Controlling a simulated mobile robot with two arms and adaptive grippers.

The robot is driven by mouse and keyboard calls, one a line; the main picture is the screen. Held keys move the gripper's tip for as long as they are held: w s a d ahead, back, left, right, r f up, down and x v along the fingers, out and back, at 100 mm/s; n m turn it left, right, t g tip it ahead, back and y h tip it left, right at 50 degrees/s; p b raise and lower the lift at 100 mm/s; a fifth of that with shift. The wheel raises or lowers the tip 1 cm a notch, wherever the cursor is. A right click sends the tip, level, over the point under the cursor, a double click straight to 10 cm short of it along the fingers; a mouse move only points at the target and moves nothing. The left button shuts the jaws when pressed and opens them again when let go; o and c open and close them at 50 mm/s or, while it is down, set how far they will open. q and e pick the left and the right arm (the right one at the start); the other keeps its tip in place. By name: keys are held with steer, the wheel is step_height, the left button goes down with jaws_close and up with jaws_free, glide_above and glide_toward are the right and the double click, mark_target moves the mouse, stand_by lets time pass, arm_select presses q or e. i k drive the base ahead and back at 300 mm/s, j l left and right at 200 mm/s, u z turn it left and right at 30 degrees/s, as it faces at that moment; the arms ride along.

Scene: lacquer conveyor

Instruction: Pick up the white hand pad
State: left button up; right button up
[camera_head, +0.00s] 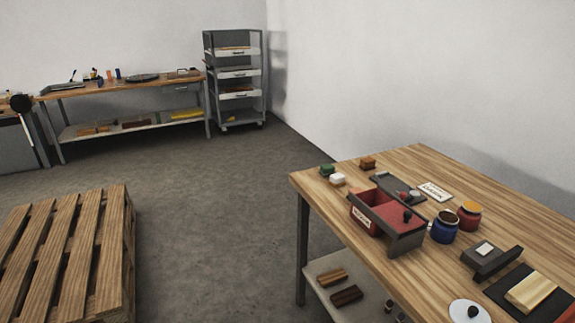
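A small white pad (337,180) lies near the far left edge of the wooden table (430,165) on the right. A small green-topped pad (326,170) sits just behind it to the left, and an orange-brown one (368,162) stands behind it to the right. The white pad rests on the tabletop with nothing on it.
Close by stand an open red-lined box (362,217), a dark tray (385,183), a blue jar (445,228) and a red jar (469,214). A wooden pallet (62,255) lies at left. A workbench (130,88) and shelf cart (207,60) stand behind. Floor between is clear.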

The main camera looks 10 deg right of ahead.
mark_target(338, 180)
steer(key=i+j+u, duration=0.2)
steer(key=i, duration=0.7)
steer(key=i+u, duration=0.15)
steer(key=i, duration=0.8)
steer(key=i+j+z, duration=0.1)
steer(key=i+z, duration=0.25)
steer(key=z, duration=0.15)
steer(key=i+j+z, duration=0.25)
steer(key=z, duration=0.2)
steer(key=i+j+z, duration=0.5)
steer(key=k+l, duration=0.1)
